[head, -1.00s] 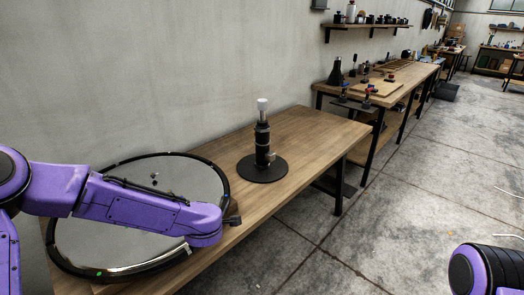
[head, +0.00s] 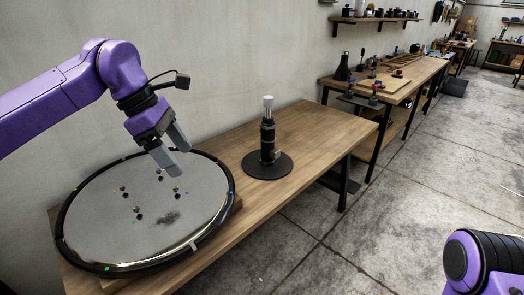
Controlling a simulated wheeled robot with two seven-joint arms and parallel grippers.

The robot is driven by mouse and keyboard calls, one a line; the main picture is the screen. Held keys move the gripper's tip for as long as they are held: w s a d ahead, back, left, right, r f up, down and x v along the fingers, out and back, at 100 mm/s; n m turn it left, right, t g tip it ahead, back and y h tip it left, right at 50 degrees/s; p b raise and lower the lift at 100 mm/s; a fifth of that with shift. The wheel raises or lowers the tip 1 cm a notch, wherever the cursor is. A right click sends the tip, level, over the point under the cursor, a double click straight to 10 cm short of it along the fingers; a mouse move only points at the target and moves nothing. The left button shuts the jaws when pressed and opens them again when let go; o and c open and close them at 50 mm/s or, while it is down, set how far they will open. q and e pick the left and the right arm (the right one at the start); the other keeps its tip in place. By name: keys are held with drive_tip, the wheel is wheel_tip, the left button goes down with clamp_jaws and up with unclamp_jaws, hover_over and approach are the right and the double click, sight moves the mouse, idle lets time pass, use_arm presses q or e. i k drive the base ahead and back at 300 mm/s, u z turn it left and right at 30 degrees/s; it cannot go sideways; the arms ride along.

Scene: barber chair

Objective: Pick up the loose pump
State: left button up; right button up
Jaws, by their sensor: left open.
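The pump (head: 267,138) is a black upright cylinder with a pale cap, standing on a round black base plate (head: 282,166) on the wooden table. My left gripper (head: 172,167) is open and empty, pointing down over the far right part of the round mirror-like disc, to the left of the pump and apart from it. My right arm shows only in part at the lower right corner; its gripper is out of the picture.
The round disc (head: 110,243) with a black rim lies on the near left of the wooden table (head: 318,138). The table is bare right of the pump. A second bench (head: 425,75) with tools and a wall shelf (head: 378,19) stand farther back. Concrete floor is open at right.

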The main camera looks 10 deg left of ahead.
sight(269, 163)
drive_tip(key=z, duration=0.05)
drive_tip(key=i, duration=1.9)
